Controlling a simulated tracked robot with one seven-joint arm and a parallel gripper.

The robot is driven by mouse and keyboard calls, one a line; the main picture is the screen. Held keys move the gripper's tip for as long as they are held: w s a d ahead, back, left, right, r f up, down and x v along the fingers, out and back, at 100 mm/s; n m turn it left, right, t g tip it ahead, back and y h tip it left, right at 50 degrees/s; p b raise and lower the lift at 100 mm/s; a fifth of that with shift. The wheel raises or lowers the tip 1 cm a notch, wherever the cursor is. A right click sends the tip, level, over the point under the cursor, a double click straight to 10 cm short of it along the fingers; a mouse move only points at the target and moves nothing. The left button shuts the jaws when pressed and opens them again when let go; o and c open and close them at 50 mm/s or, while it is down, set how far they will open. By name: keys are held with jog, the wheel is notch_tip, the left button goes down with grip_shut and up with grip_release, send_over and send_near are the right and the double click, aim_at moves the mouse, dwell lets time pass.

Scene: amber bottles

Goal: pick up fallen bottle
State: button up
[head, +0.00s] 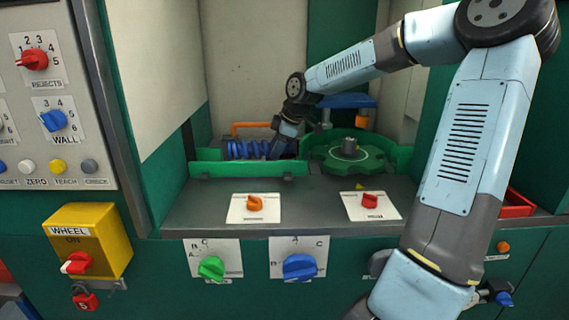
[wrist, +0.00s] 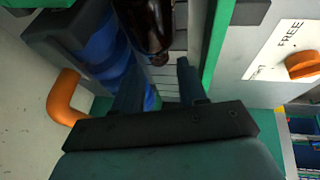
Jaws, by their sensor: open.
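A dark amber bottle (wrist: 150,25) shows at the top of the wrist view, cut off by the frame edge. It appears to lie along the pale slatted conveyor (wrist: 168,80). My gripper (wrist: 158,66) is open, its two fingers apart with slats visible between them. The bottle's near end lies at about the fingertips, between their lines; I cannot tell whether they touch it. In the head view my gripper (head: 279,150) reaches down behind the low green wall beside the blue screw. The bottle is hidden there.
A blue screw (head: 243,149) and an orange tube (wrist: 63,98) are close to my gripper. A low green wall (head: 247,170) runs in front. A green star wheel (head: 348,158) stands to the right. Panels with an orange knob (head: 254,203) and red knob (head: 370,201) are on the front ledge.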

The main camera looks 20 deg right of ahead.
jog(key=shift+x, duration=2.6)
jog(key=shift+w+r, duration=0.1)
grip_shut()
jog(key=shift+r, duration=0.1)
